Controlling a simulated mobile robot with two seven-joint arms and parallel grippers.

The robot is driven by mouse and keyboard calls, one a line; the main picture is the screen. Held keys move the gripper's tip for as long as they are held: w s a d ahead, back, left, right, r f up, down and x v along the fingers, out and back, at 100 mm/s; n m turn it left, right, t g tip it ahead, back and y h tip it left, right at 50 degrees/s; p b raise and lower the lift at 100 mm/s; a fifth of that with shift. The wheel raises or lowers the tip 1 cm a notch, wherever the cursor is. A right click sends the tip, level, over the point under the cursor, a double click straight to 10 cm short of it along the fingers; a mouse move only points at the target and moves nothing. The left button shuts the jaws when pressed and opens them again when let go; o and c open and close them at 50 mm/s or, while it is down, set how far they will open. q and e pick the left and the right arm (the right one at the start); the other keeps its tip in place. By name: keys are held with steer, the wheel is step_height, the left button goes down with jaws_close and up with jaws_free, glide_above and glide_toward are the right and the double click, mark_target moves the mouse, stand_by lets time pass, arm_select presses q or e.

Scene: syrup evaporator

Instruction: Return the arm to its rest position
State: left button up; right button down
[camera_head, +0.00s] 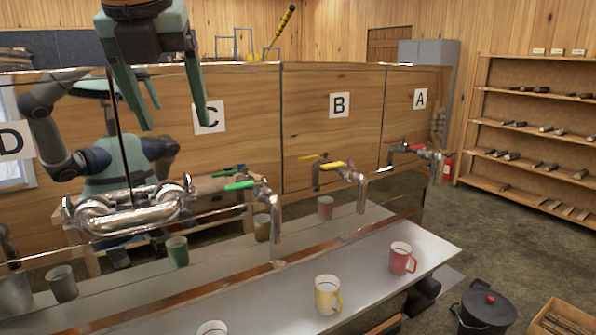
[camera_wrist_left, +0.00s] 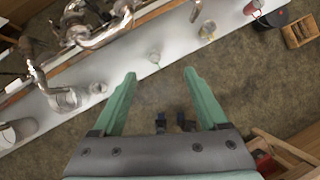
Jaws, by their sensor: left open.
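My left gripper (camera_head: 176,126) hangs at the top left of the head view, fingers pointing down and apart. It is in front of the shiny evaporator panel, near the C label (camera_head: 209,117) in the picture, with nothing between its fingers. In the left wrist view my left gripper (camera_wrist_left: 159,73) is open and empty; the floor and the edge of the metal shelf lie beyond the fingertips. My right gripper does not show directly.
A metal shelf (camera_head: 372,265) holds a yellow mug (camera_head: 327,295), a red mug (camera_head: 401,258) and a cut-off mug (camera_head: 212,328). Taps with green (camera_head: 240,185), yellow (camera_head: 332,165) and red (camera_head: 413,147) handles jut above it. The panel mirrors my body. A black pot (camera_head: 486,312) stands right.

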arm_select(q)
steer(key=d+f+m+g+h, duration=0.5)
steer(key=d+f+h, duration=0.1)
steer(key=d+f, duration=0.95)
steer(key=s+d+f+n+g+h, duration=0.2)
steer(key=s+d+f+h, duration=0.1)
steer(key=d+h, duration=0.35)
steer(key=s+d+f+n+g+h, duration=0.2)
steer(key=s+d+f+h, duration=0.1)
steer(key=d+h, duration=0.4)
steer(key=w+a+f+n+t+y, duration=0.35)
steer(key=a+f+n+t, duration=0.45)
steer(key=f+n+t, duration=0.4)
steer(key=w+a+f+n+t+y, duration=0.3)
steer(key=a+f+n+t+y, duration=0.35)
steer(key=n, duration=0.75)
steer(key=s+a+f+n+g+y, duration=0.2)
steer(key=s+a+f, duration=0.3)
steer(key=s+f, duration=0.2)
steer(key=s+a+f+n+g+y, duration=0.2)
steer(key=s+a+f, duration=0.3)
steer(key=f, duration=0.6)
steer(key=s+a+f+n+g+y, duration=0.2)
steer(key=s+a+f, duration=0.3)
steer(key=s+f, duration=0.4)
steer(key=shift+a+f+n+y, duration=0.3)
steer(key=shift+f+n+y, duration=0.15)
steer(key=shift+f+n, duration=0.15)
